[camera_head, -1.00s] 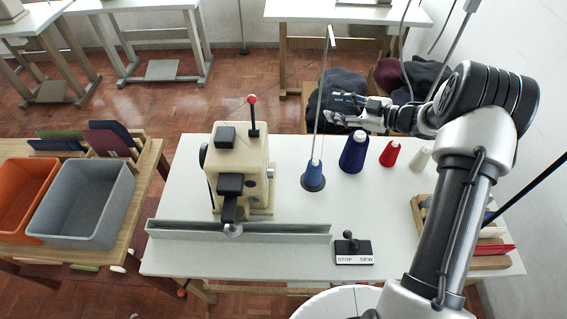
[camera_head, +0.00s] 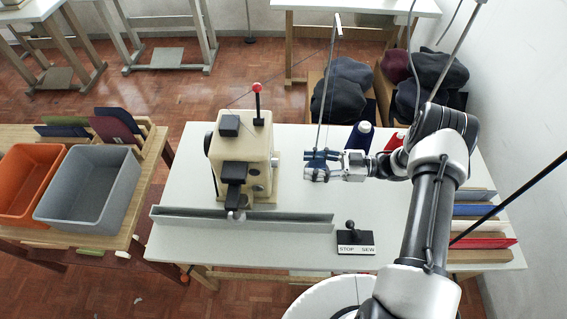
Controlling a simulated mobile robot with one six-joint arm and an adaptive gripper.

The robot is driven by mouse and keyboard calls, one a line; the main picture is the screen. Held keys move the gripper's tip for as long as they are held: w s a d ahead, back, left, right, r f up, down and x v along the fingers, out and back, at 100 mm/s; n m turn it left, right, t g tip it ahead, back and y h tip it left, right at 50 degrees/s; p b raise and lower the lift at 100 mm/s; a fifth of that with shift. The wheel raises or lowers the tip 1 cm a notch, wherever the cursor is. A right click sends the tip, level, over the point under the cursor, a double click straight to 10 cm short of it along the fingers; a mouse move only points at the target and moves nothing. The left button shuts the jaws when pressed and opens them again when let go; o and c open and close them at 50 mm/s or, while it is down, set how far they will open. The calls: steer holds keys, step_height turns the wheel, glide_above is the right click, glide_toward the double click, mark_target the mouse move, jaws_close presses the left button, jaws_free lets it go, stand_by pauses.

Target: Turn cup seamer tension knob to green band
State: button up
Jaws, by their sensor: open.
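The cream cup seamer (camera_head: 227,140) stands upright on the white table, left of its middle, with black blocks on its top and front. Small round dark fittings (camera_head: 256,170) show on its right side; I cannot tell which of them is the tension knob, and no green band can be made out. My gripper (camera_head: 312,166) is open and points left, a short way right of the seamer and apart from it. It hides the blue thread cone on the stand, while the thin rod (camera_head: 330,75) rises behind it.
A stop/sew switch box (camera_head: 356,242) sits at the table's front. A metal rail (camera_head: 285,220) runs before the seamer. A navy cone (camera_head: 360,137) and red cone (camera_head: 396,142) stand behind my arm. Grey bin (camera_head: 88,190) and orange bin (camera_head: 25,180) are on the left table.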

mark_target(275, 163)
steer(key=a+b, duration=0.1)
steer(key=a, duration=0.7)
steer(key=shift+w+a, duration=0.15)
steer(key=shift+a, duration=0.25)
steer(key=shift+c, duration=0.5)
jaws_close()
